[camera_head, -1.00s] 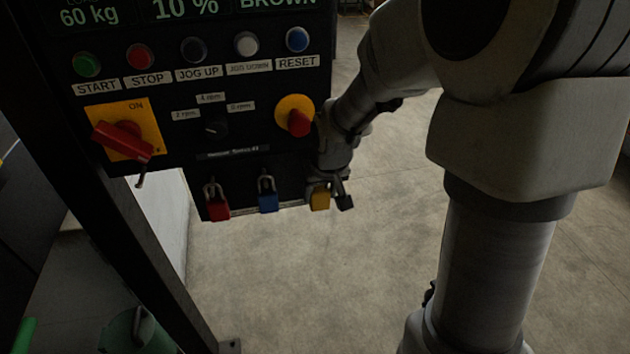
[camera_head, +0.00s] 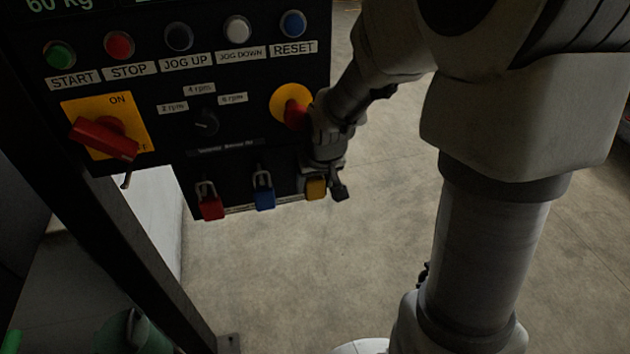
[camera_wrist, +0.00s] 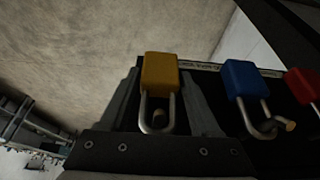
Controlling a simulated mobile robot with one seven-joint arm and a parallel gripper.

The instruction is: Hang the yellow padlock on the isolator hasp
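The yellow padlock (camera_head: 316,188) hangs at the right end of a row of padlocks on a dark board below the control panel. In the wrist view the yellow padlock (camera_wrist: 160,71) has its steel shackle around a small peg. My gripper (camera_wrist: 160,85) has one finger on each side of it; the fingers look open, with narrow dark gaps to the padlock. In the head view my gripper (camera_head: 328,184) is at the padlock, partly hiding it. The isolator (camera_head: 105,138) has a red handle on a yellow plate. A small metal piece, perhaps its hasp (camera_head: 126,180), shows below.
A blue padlock (camera_head: 264,197) and a red padlock (camera_head: 211,207) hang to the left of the yellow one. A red stop button on a yellow base (camera_head: 292,106) is close to my wrist. A dark post (camera_head: 120,240) stands at left. The floor below is clear.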

